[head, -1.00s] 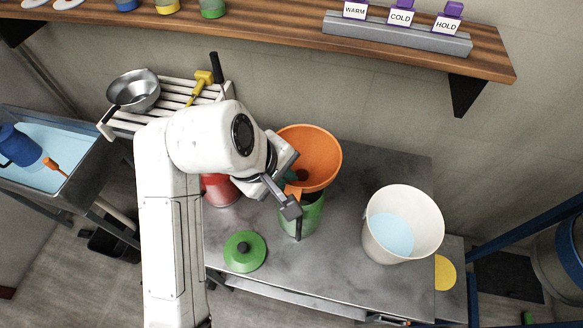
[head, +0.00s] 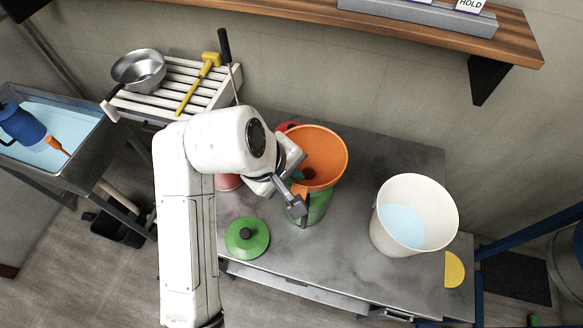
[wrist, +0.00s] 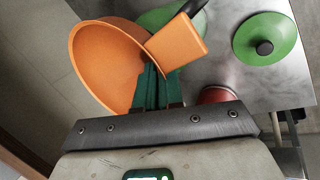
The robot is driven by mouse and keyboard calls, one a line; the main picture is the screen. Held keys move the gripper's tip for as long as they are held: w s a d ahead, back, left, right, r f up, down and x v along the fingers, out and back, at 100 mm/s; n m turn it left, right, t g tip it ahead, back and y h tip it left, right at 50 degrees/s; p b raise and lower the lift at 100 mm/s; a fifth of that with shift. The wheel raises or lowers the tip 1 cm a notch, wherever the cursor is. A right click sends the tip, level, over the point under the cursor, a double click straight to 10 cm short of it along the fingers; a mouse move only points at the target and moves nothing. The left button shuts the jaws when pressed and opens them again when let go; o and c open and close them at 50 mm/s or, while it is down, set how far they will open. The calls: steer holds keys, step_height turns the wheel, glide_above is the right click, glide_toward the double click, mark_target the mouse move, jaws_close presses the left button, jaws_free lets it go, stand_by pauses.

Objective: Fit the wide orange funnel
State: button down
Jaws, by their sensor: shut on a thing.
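The wide orange funnel (head: 328,143) is at the green container (head: 319,206) on the grey bench, its wide mouth facing up. In the wrist view the teal fingers (wrist: 156,88) close on that tab (wrist: 176,50), with the bowl (wrist: 100,65) to the left. The funnel covers the container's opening, so I cannot tell whether its spout is inside or how it rests. The green lid (head: 247,241) lies off the container, at the front left.
A red can (head: 228,182) stands behind my arm, partly hidden. A white bucket (head: 415,225) with pale blue liquid stands at the right, near a yellow piece (head: 454,270). The front middle of the bench is clear.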

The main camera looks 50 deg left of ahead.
steer(key=shift+f, duration=0.1)
steer(key=c, duration=1.2)
jaws_free()
steer(key=v, duration=1)
steer(key=shift+s+r, duration=0.2)
steer(key=shift+r, duration=0.15)
steer(key=shift+w, duration=0.1)
